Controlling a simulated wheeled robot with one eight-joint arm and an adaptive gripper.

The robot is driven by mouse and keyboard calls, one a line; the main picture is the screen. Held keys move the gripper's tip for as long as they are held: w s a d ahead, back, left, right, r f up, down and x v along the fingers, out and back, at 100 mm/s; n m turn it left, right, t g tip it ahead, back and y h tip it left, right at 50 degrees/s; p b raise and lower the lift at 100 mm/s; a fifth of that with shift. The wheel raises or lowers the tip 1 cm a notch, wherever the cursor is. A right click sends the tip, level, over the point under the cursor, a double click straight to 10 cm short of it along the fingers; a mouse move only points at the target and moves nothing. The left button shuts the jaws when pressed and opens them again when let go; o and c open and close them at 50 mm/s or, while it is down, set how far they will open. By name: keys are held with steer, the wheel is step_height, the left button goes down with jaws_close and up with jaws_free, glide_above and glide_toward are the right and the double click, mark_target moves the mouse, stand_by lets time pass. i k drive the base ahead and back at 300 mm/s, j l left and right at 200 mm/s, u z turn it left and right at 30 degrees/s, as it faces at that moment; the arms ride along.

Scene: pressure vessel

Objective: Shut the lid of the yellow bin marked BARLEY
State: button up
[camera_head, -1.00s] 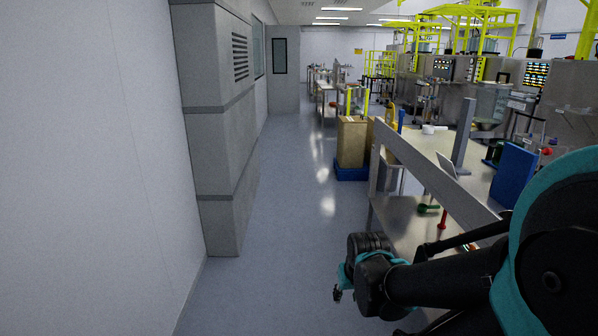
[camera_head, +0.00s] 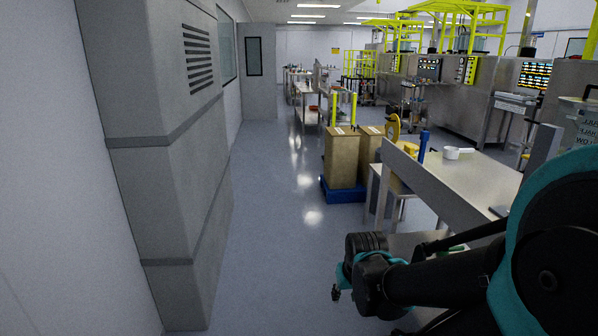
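My gripper (camera_head: 337,293) hangs at lower centre, well short of the bins and touching nothing visible. Its fingers are small and dark, so their opening does not show.
A blue base (camera_head: 343,194) lies under the bins. A grey cabinet (camera_head: 170,150) stands close on the left. A metal workbench (camera_head: 470,172) with a white scoop (camera_head: 456,152) and a blue bottle (camera_head: 423,147) is on the right. The aisle floor (camera_head: 275,240) between is clear.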

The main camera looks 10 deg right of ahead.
mark_target(392, 129)
steer(key=i+z, duration=0.15)
steer(key=i, duration=0.45)
steer(key=i+j+z, duration=0.2)
steer(key=i, duration=0.45)
steer(key=i+j+z, duration=0.15)
steer(key=i, duration=0.45)
steer(key=i+z, duration=0.1)
steer(key=i, duration=0.4)
steer(key=i+j, duration=0.2)
steer(key=i, duration=0.3)
steer(key=i+j+u, duration=0.2)
steer(key=i+u, duration=0.25)
